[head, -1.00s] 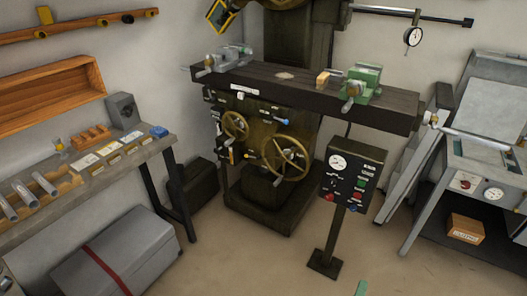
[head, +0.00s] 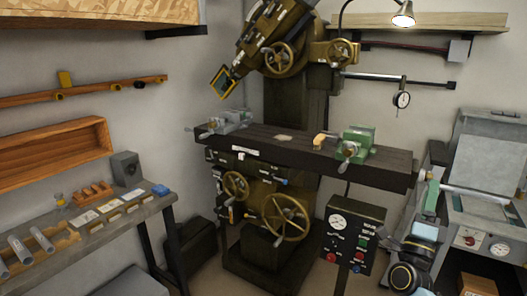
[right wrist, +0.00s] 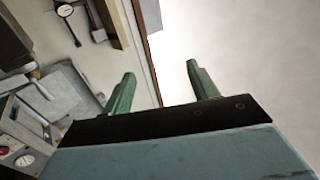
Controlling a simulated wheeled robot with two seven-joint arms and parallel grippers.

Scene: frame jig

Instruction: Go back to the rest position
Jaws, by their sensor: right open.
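My right gripper (head: 431,190) is raised at the lower right of the head view, in front of the grey machine at the right. Its arm comes up from the bottom edge. In the right wrist view its two green fingers (right wrist: 160,70) stand well apart, with nothing between them, pointing toward the wall. My left gripper is in neither view.
A milling machine stands in the middle; its dark table (head: 290,148) carries a grey vise (head: 228,121) and a green vise (head: 356,144). A control box (head: 353,232) stands close left of my right arm. A workbench (head: 150,208) is at the left.

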